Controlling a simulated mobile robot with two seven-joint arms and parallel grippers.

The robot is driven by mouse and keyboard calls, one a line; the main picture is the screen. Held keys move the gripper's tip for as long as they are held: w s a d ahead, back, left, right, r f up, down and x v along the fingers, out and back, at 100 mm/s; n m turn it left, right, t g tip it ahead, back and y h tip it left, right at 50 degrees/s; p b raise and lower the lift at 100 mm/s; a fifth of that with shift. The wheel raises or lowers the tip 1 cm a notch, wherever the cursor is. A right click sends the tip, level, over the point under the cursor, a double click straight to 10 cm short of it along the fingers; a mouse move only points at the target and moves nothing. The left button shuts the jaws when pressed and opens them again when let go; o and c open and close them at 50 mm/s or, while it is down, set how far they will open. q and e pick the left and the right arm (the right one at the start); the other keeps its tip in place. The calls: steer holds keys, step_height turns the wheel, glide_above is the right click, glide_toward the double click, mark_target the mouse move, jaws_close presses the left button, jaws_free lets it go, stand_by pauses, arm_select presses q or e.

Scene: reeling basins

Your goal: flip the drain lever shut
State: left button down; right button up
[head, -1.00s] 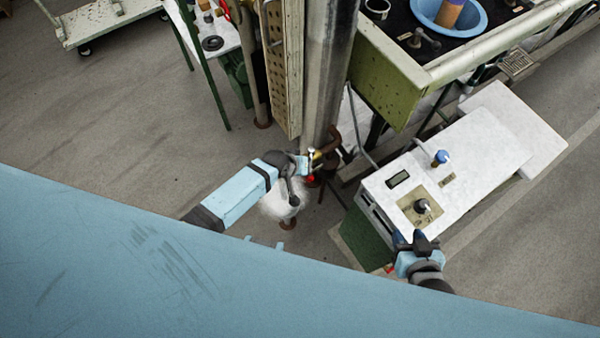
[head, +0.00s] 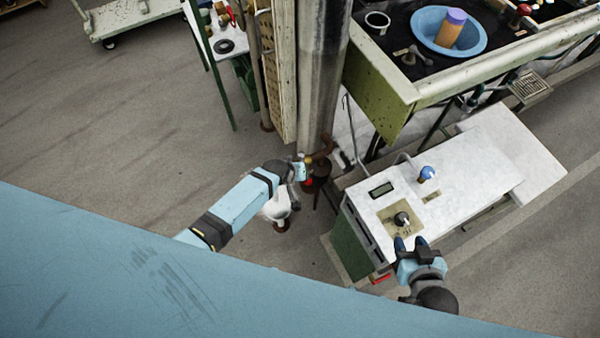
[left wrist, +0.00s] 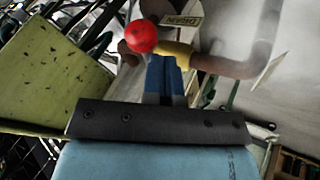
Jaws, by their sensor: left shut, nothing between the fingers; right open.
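The drain lever's red ball knob (left wrist: 141,36) shows close up in the left wrist view, beside a yellow part (left wrist: 178,55) on a rusty pipe (left wrist: 230,66). A small drain label (left wrist: 182,20) is behind it. My left gripper (left wrist: 165,62) is shut and empty, its blue fingertips right at the yellow part and just below the knob; whether they touch cannot be told. In the head view the red knob (head: 309,182) is a small spot beside my left gripper (head: 303,171), at the column's foot. My right gripper (head: 409,243) is open and empty by the white control box.
The white-topped control box (head: 450,170) with a black knob (head: 402,219) and a blue knob (head: 427,173) stands at right. A metal column (head: 322,75) rises behind the lever. A green-sided basin bench (head: 385,85) is beyond. Floor at left is clear.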

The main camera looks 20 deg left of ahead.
arm_select(q)
steer(key=shift+w+d+p, duration=0.2)
steer(key=shift+d+p, duration=0.35)
steer(key=shift+d, duration=0.3)
arm_select(e)
steer(key=shift+r, duration=0.6)
steer(key=shift+d, duration=0.3)
arm_select(q)
steer(key=s+f+p+v, duration=0.1)
steer(key=s+p+v, duration=0.1)
steer(key=v, duration=1)
steer(key=shift+s+p, duration=0.2)
steer(key=shift+p, duration=0.45)
arm_select(e)
steer(key=r, duration=0.1)
steer(key=s+a+r, duration=0.1)
steer(key=r, duration=0.1)
steer(key=shift+s+a+r, duration=0.1)
steer(key=shift+s+a, duration=0.1)
steer(key=shift+a, duration=0.15)
